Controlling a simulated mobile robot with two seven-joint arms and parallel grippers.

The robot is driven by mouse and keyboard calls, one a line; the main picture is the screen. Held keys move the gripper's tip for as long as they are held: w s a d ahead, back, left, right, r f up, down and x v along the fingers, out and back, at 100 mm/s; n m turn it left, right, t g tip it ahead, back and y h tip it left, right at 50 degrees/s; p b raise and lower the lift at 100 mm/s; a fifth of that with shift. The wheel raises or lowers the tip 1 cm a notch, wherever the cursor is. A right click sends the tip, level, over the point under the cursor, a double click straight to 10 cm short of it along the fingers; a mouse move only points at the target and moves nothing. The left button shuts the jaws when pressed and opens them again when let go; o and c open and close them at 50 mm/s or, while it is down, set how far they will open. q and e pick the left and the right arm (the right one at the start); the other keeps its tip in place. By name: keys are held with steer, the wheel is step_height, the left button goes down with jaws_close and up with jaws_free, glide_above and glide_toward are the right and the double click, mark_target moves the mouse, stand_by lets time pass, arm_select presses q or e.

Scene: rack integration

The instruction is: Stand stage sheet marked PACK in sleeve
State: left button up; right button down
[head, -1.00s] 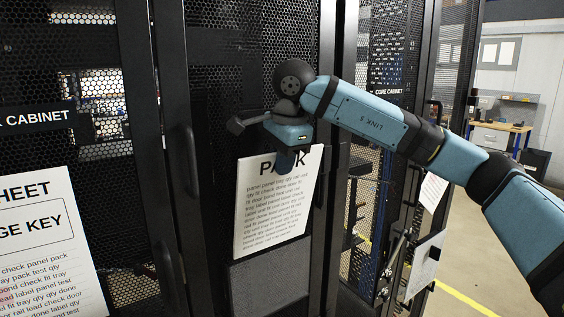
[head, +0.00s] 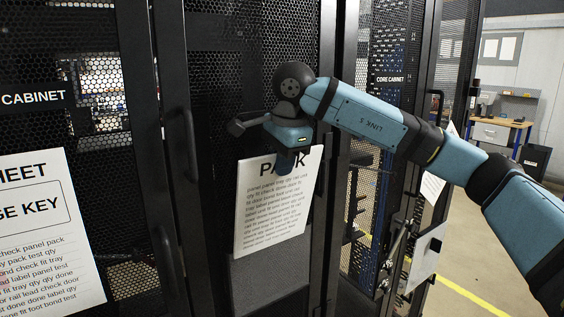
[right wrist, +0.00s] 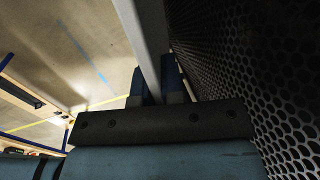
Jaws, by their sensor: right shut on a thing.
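The white stage sheet marked PACK (head: 270,215) hangs upright in front of a black mesh cabinet door. My right gripper (head: 291,160) is shut on its top edge and covers part of the heading. A grey panel (head: 268,286), which looks like the sleeve, is on the door just below the sheet. I cannot tell whether the sheet's bottom edge is inside it or in front of it. In the right wrist view the fingers (right wrist: 165,85) close on a pale, edge-on strip, apparently the sheet (right wrist: 137,40), beside the mesh. My left gripper is not in view.
Another printed sheet (head: 45,235) is on the cabinet at left. Door handles (head: 188,145) stick out left of the PACK sheet. The open core cabinet (head: 388,120) stands to the right, with a small white panel (head: 426,258). Clear floor and a workbench (head: 500,130) lie farther right.

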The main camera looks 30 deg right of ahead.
steer(key=shift+f, duration=0.25)
steer(key=c, duration=1.2)
jaws_free()
steer(key=shift+o, duration=0.2)
steer(key=b+v, duration=0.1)
steer(key=v, duration=1.3)
steer(key=shift+f, duration=0.15)
